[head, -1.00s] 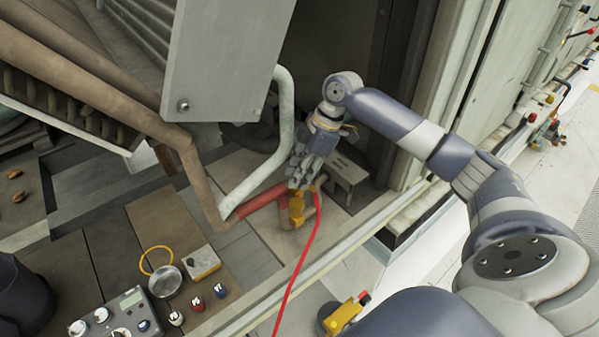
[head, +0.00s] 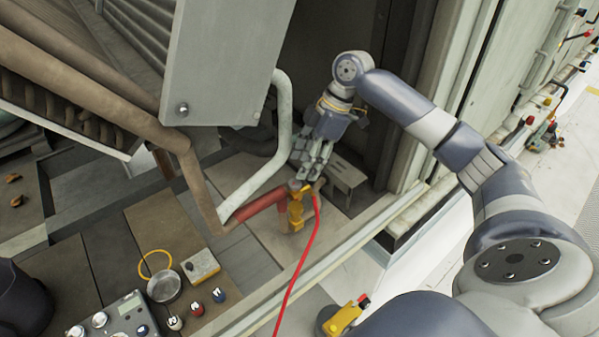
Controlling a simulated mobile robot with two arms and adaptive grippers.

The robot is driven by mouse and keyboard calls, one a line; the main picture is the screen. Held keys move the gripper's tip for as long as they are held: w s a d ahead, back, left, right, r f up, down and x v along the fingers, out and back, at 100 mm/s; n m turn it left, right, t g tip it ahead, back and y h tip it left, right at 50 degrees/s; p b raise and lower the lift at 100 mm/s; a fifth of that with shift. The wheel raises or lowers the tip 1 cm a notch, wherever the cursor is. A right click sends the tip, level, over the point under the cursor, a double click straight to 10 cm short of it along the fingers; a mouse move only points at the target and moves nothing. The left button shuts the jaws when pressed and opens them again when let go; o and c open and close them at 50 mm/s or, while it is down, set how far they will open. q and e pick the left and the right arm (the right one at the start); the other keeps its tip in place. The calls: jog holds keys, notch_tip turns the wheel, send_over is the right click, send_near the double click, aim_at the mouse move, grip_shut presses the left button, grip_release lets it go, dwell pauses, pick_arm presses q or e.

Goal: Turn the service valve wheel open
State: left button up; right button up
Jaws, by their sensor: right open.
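The service valve (head: 296,213) is a yellow fitting at the end of a red pipe section, low inside the opened housing. A small brownish knob or wheel edge shows at its top; I cannot make out the full wheel. My right gripper (head: 309,176) is open, pointing down, just above and slightly behind the valve's top. No object shows between its fingers, and I cannot tell whether a fingertip touches the valve. My left gripper is not in view.
A red hose (head: 301,265) runs from the valve toward the front. A pale bent pipe (head: 284,125) and a grey panel (head: 222,65) stand left of my gripper. A grey bracket (head: 345,178) is close on the right. A gauge box (head: 128,315) and small fittings lie front left.

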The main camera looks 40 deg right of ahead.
jog(key=w+v, duration=0.1)
jog(key=v, duration=0.5)
jog(key=shift+s+d+r, duration=0.2)
jog(key=shift+s+r, duration=0.15)
jog(key=shift+s, duration=0.2)
